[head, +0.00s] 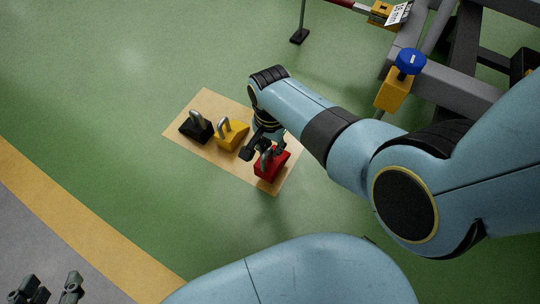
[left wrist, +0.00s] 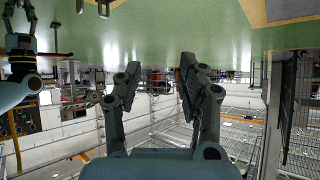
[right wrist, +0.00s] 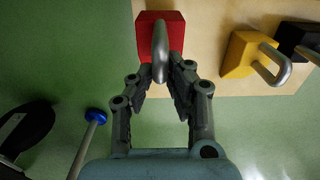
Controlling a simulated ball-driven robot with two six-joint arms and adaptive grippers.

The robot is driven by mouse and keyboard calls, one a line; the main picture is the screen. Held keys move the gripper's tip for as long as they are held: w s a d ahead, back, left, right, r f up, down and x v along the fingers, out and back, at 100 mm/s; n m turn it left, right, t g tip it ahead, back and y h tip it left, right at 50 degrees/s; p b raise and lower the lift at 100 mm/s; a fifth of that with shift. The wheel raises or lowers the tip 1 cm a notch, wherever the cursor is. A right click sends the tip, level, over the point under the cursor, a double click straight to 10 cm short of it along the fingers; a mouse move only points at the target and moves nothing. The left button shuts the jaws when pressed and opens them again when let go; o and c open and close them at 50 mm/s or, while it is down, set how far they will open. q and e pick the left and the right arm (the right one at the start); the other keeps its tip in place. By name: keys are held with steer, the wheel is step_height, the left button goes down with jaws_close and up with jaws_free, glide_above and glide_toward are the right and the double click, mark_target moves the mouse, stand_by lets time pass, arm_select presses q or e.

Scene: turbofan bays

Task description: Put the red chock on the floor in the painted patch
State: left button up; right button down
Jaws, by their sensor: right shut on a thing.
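The red chock (head: 270,168) is over the right end of a tan rectangular patch (head: 205,101) on the green floor. I cannot tell whether it rests there or hangs slightly above. My right gripper (head: 265,152) is at its metal loop handle, shut on it. In the right wrist view the fingers (right wrist: 160,85) close around the handle of the red chock (right wrist: 148,38). My left gripper (head: 52,288) is at the lower left of the head view, empty, with its fingers apart; its open fingers (left wrist: 160,68) also show in the left wrist view.
A yellow chock (head: 230,136) and a black chock (head: 194,129) stand on the tan patch, left of the red one. A grey frame (head: 440,88) with a blue-topped yellow part (head: 395,92) stands at the right. Green floor left of the patch is clear, up to a yellow stripe (head: 75,225).

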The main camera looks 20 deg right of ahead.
mark_target(270, 155)
steer(key=shift+f, duration=0.25)
step_height(270, 155, down, 2)
steer(key=shift+f+b, duration=0.1)
steer(key=shift+b, duration=0.8)
steer(key=shift+f+b, duration=0.6)
steer(key=shift+f, duration=0.05)
arm_select(q)
steer(key=w+d+r+t+h, duration=0.1)
steer(key=w+r+t, duration=0.3)
steer(key=r, duration=0.4)
steer(key=w+d+r+m+t+h, duration=0.1)
steer(key=w+r+t, duration=0.4)
steer(key=r, duration=0.3)
steer(key=shift+w+r+m, duration=0.2)
steer(key=shift+w+m, duration=0.1)
steer(key=shift+w, duration=0.4)
arm_select(e)
steer(key=shift+f, duration=0.1)
steer(key=c, duration=1.3)
jaws_free()
arm_select(q)
steer(key=shift+w+r, duration=0.1)
steer(key=shift+r, duration=0.35)
steer(key=shift+f, duration=0.1)
